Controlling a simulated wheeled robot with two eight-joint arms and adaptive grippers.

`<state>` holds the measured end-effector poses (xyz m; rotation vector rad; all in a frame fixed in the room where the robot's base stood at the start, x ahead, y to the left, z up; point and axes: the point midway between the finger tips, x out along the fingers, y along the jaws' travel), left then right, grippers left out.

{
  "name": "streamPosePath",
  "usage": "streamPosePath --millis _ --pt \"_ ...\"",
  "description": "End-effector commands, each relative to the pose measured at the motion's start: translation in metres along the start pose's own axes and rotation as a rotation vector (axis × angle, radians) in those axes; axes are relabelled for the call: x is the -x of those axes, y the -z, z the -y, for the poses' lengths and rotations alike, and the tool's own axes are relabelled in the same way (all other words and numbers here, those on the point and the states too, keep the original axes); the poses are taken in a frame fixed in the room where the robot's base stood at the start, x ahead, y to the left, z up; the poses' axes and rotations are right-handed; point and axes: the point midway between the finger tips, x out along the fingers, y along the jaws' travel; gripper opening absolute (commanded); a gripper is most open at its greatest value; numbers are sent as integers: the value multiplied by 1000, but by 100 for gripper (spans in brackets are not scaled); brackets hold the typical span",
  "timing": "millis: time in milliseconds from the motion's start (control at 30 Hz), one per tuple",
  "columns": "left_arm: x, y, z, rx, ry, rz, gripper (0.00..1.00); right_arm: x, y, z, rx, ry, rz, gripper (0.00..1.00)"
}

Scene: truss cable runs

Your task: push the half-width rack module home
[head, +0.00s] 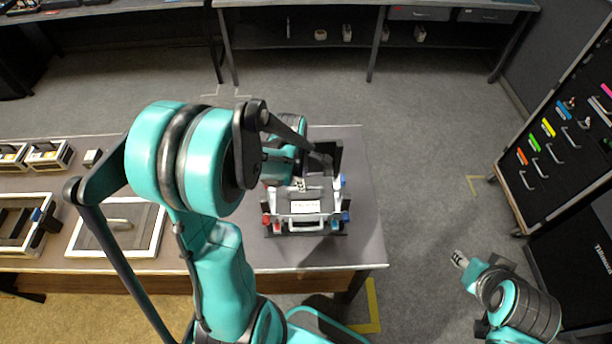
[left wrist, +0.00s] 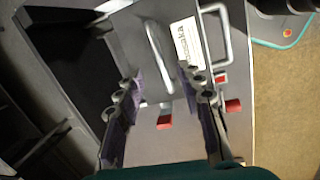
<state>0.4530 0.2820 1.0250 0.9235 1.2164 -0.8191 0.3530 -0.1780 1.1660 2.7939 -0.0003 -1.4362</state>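The rack module (head: 305,206) is a grey unit with a white label and a pale handle at its near side. It sits in a small dark rack frame on the table, partly covered by my left arm. In the left wrist view, the label (left wrist: 187,44) and a bar handle (left wrist: 160,58) lie just beyond my left gripper (left wrist: 164,90).
Red (head: 266,219) and blue (head: 345,216) pieces flank the rack front. A dark open bay (left wrist: 75,65) lies beside the module. Framed trays (head: 117,228) stand on the table's left. A black drawer cabinet (head: 560,130) stands at right, with clear floor between.

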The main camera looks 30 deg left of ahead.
Motion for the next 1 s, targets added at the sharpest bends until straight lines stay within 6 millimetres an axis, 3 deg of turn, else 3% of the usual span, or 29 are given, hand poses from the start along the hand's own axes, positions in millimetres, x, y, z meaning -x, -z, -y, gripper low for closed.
streamPosePath --millis 600,1000 --pt "-73 0 0 -3 0 0 38 -16 -11 0 0 0 0 40" --pt "-78 0 0 -3 0 0 35 -16 -11 0 0 0 0 40"
